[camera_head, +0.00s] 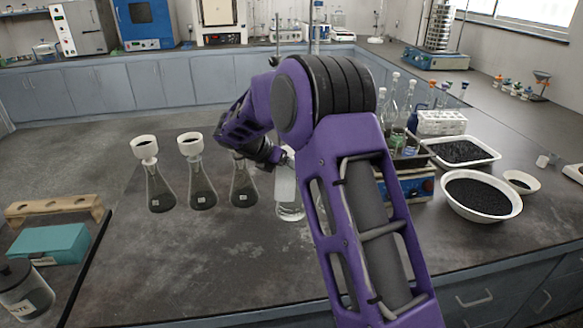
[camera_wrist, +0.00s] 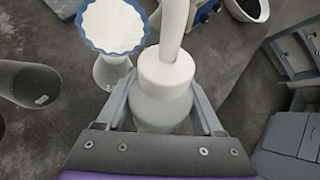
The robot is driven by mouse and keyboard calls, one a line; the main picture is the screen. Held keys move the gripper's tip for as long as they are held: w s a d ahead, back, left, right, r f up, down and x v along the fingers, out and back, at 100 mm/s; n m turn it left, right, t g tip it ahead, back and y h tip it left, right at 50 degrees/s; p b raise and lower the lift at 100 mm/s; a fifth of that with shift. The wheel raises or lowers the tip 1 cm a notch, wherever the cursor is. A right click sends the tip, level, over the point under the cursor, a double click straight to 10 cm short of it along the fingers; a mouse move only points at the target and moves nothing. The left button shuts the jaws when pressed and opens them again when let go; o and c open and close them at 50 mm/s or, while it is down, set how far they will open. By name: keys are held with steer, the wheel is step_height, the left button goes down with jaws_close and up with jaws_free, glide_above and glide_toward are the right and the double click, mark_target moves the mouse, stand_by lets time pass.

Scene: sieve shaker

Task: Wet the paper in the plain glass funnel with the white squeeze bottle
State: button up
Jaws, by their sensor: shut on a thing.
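My gripper (camera_wrist: 168,112) is shut on the white squeeze bottle (camera_wrist: 165,85), with one finger on each side of its body. The bottle's white spout rises out of the top of the wrist view, so its tip is hidden. Left of the bottle is a funnel (camera_wrist: 137,30) with a blue scalloped rim, holding pleated white paper (camera_wrist: 110,22) over a flask (camera_wrist: 112,72). I cannot tell whether this is the plain glass funnel. In the head view my arm hides most of the gripper; the pale bottle (camera_head: 285,185) shows partly beside it.
Three conical flasks (camera_head: 160,192) stand in a row on the bench, two with white funnels (camera_head: 190,144) visible. Right of my arm are a blue device (camera_head: 415,187) with glassware, a black-filled tray (camera_head: 487,158) and a bowl (camera_head: 510,205). The bench front is clear.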

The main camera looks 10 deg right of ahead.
steer(key=shift+f+b, duration=0.1)
steer(key=shift+b, duration=0.25)
steer(key=shift+b, duration=0.55)
steer(key=t+h+b, duration=0.1)
steer(key=b, duration=0.3)
steer(key=r+m+t+b, duration=0.1)
steer(key=t+b, duration=0.1)
steer(key=b, duration=0.2)
steer(key=shift+r+h, duration=0.1)
steer(key=shift+h, duration=0.3)
steer(key=shift+r+m+t+h+b, duration=0.3)
steer(key=shift+r+m+t+b, duration=0.25)
steer(key=shift+t+b, duration=0.2)
